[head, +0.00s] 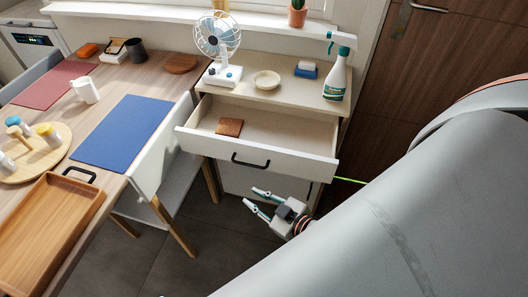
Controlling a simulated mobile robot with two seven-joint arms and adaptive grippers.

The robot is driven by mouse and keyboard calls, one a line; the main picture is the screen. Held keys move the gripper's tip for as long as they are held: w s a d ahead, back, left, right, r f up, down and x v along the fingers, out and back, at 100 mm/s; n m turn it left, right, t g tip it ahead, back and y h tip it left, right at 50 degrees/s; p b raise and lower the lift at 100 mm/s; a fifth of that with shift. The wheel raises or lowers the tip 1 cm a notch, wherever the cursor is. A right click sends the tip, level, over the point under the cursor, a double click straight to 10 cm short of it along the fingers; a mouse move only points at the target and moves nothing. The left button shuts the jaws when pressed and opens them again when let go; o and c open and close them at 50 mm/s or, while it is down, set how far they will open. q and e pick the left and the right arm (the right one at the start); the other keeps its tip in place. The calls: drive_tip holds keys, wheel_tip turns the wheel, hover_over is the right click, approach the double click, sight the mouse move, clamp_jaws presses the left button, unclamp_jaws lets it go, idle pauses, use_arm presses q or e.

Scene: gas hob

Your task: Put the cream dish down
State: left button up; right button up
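The cream dish (267,80) is a small, shallow round dish. It sits upright on the top of the pale cabinet (262,97), between the fan and the blue-and-white sponge. My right gripper (253,196) is low in front of the cabinet, below the open drawer's front and well apart from the dish. Its two teal-tipped fingers are spread, with nothing between them. My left gripper is not in view.
The cabinet's drawer (285,124) is pulled out, with a brown square item (229,127) inside. A fan (219,47), sponge (305,69) and spray bottle (337,75) share the cabinet top. A white chair (165,150) and laid table (130,83) stand left.

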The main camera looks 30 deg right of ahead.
drive_tip(key=s+a+f+g, duration=0.1)
drive_tip(key=s+f+g, duration=0.2)
drive_tip(key=s+f, duration=0.4)
drive_tip(key=shift+a+m+h, duration=0.3)
drive_tip(key=shift+a+m, duration=0.1)
drive_tip(key=shift+r, duration=0.1)
drive_tip(key=shift+a+r+p, duration=0.15)
drive_tip(key=shift+r+p, duration=0.2)
drive_tip(key=shift+p, duration=0.2)
